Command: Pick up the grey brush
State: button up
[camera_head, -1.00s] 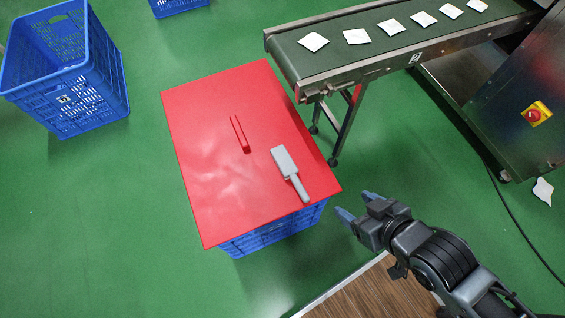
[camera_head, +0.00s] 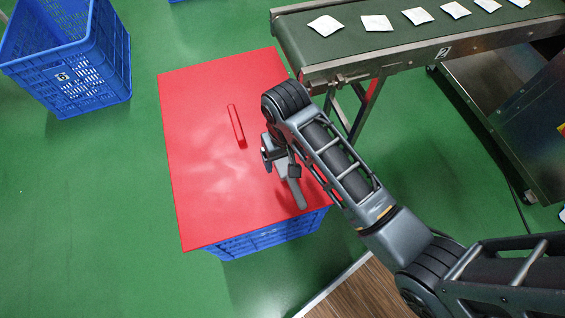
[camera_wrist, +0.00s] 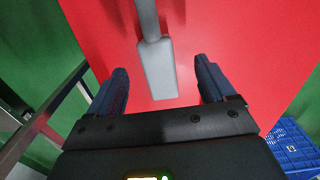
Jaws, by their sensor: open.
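The grey brush (camera_head: 297,192) lies on the red top (camera_head: 205,190) of a blue crate. My gripper (camera_wrist: 160,66) is open, with one blue finger on each side of the head in that view and a gap on both sides. The height of the fingers above the brush is hard to tell.
A red bar (camera_head: 236,125) lies on the red top, left of my arm. A conveyor (camera_head: 400,55) with several white teabags stands behind to the right. An empty blue crate (camera_head: 75,85) is at the far left. Green floor is clear at the left.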

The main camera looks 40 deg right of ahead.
aim_at(286, 167)
jog(key=f+b, duration=0.1)
jog(key=f, duration=0.3)
jog(key=f+b, duration=0.1)
jog(key=f, duration=0.2)
jog(key=shift+d+f+b, duration=0.1)
jog(key=shift+d+b, duration=0.2)
jog(key=shift+c, duration=0.5)
jog(key=c, duration=1)
jog(key=shift+r+p, duration=0.35)
jog(key=shift+r, duration=0.3)
jog(key=r, duration=0.1)
jog(key=r+p, duration=0.1)
jog(key=r, duration=0.1)
jog(key=shift+s+d+r+p, duration=0.25)
jog(key=shift+d+r+p, duration=0.05)
jog(key=s+d+r+p, duration=0.3)
jog(key=s+d+r, duration=0.3)
jog(key=s+d, duration=0.1)
jog(key=shift+s, duration=0.6)
